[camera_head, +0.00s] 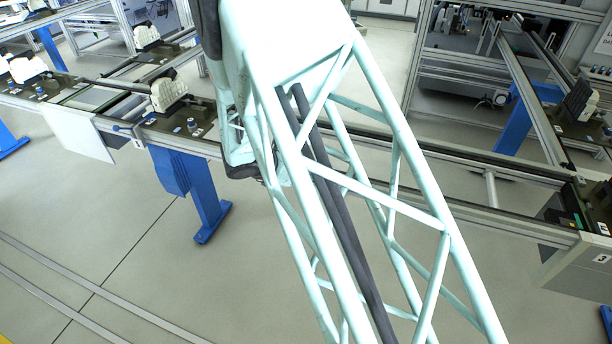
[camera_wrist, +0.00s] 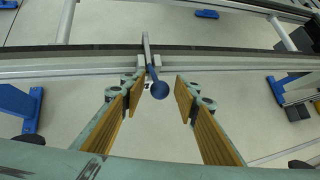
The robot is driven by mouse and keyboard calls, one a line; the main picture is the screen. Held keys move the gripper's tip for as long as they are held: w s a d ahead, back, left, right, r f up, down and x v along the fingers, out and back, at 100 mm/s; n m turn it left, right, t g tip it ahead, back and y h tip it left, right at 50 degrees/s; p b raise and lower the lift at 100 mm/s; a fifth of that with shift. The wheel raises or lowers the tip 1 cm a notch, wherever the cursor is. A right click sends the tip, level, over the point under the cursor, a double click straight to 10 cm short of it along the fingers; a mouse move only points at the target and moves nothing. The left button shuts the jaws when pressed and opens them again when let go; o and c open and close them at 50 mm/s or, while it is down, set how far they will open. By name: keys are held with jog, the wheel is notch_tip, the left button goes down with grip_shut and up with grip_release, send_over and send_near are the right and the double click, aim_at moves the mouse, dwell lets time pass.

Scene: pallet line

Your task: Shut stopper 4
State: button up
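In the wrist view, a stopper lever with a blue ball knob (camera_wrist: 159,90) stands out from a grey rail. Its grey bar (camera_wrist: 148,50) reaches up across the rail. My gripper (camera_wrist: 161,86) is open, its two yellow-padded fingers on either side of the knob with a gap on both sides. A small label beside the knob is partly hidden and cannot be read. In the head view, my arm covers the middle, and my fingertips cannot be made out. A small numbered plate (camera_head: 137,144) hangs on the left rail, near a blue knob (camera_head: 121,128).
Conveyor rails (camera_head: 470,205) cross the head view, with pallets carrying pale parts (camera_head: 168,94) at left. A plate marked 3 (camera_head: 601,258) is at right. Blue legs (camera_head: 200,195) stand under the line.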

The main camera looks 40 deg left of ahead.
jog(key=v, duration=1.1)
jog(key=shift+s, duration=0.15)
jog(key=shift+r, duration=0.1)
dwell(0.5)
